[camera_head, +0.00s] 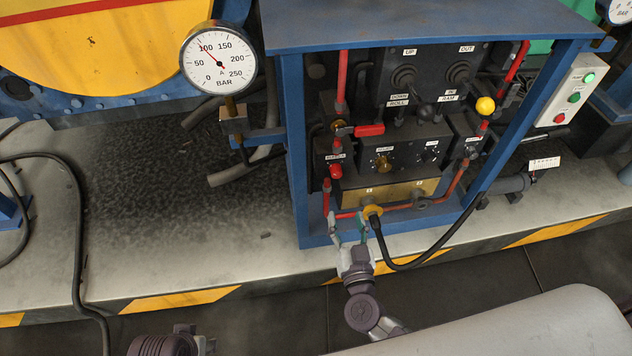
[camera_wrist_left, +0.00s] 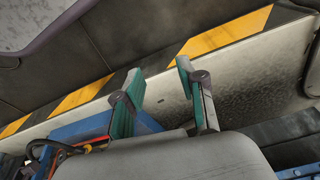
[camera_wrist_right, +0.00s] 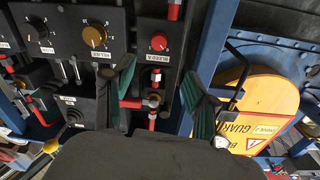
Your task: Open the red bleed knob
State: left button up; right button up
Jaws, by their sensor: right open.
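The red bleed knob (camera_head: 336,171) sits on the left side of the dark valve panel, under a small white label. In the right wrist view the red knob (camera_wrist_right: 159,41) shows between and beyond my fingertips, with nothing touching it. My right gripper (camera_head: 347,226) is open and empty, low in front of the panel and below the knob. Its two green-padded fingers (camera_wrist_right: 157,72) stand wide apart. My left gripper is only partly visible at the bottom edge of the head view. In the left wrist view its fingers (camera_wrist_left: 159,72) are apart and empty.
A blue frame (camera_head: 296,150) surrounds the panel. Red pipes, a red lever (camera_head: 369,130) and a brass dial (camera_head: 383,162) lie near the knob. A yellow cap (camera_head: 373,211) with a black hose is close to my right fingers. A pressure gauge (camera_head: 219,58) stands left.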

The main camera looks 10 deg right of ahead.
aim_at(337, 175)
jog(key=w+b, duration=0.1)
jog(key=w, duration=0.7)
jog(key=w+d+b, duration=0.1)
jog(key=w, duration=0.3)
jog(key=shift+w+d+b, duration=0.1)
jog(key=shift+w+b, duration=0.25)
jog(key=shift+w, duration=0.05)
pick_arm(q)
jog(key=v, duration=0.7)
jog(key=shift+w+r+t, duration=0.15)
jog(key=shift+r+t, duration=0.15)
jog(key=shift+r, duration=0.1)
pick_arm(e)
jog(key=shift+w, duration=0.4)
grip_shut()
